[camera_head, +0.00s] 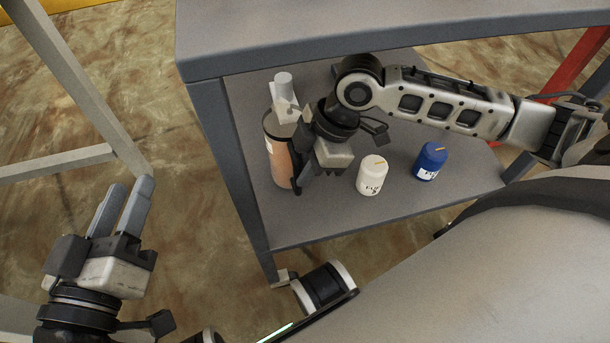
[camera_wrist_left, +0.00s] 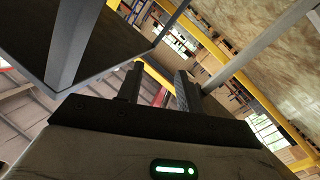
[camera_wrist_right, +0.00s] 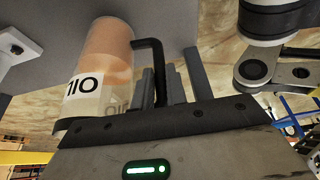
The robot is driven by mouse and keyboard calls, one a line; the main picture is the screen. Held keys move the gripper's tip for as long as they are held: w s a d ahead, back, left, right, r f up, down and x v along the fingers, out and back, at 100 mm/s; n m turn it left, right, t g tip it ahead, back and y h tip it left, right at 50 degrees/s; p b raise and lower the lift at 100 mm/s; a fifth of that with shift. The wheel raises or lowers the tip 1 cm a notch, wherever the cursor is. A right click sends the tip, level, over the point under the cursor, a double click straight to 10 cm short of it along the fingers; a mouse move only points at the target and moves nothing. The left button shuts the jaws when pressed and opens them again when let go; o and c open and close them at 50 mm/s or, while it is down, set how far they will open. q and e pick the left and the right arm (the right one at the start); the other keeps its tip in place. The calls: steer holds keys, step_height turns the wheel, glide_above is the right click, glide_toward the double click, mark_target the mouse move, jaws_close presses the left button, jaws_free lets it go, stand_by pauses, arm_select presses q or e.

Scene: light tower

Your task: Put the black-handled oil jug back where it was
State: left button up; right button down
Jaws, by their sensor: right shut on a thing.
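The oil jug (camera_head: 278,150), a copper-brown cylinder with a pale top, is upright at the left side of the grey lower shelf (camera_head: 310,225). In the right wrist view the jug (camera_wrist_right: 104,52) shows a white label with upside-down black letters and a black handle (camera_wrist_right: 150,43). My right gripper (camera_head: 312,175) is beside the jug on its right, shut on the handle; the grip is partly hidden in the head view. I cannot tell whether the jug's base touches the shelf. My left gripper (camera_head: 120,205) is open and empty, out to the left of the table; its parted fingers show in the left wrist view (camera_wrist_left: 158,90).
A white jar (camera_head: 372,176) and a blue jar (camera_head: 431,160) stand on the shelf right of the jug. A grey table leg (camera_head: 228,160) rises just left of the jug. The shelf's front strip is clear.

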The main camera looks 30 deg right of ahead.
arm_select(q)
steer(key=shift+w+r+t, duration=0.2)
steer(key=shift+r+t, duration=0.1)
steer(key=shift+r, duration=0.2)
arm_select(e)
steer(key=shift+f, duration=0.3)
steer(key=shift+f, duration=0.1)
steer(key=c, duration=1.4)
jaws_free()
steer(key=shift+f, duration=0.1)
arm_select(q)
steer(key=shift+f, duration=0.1)
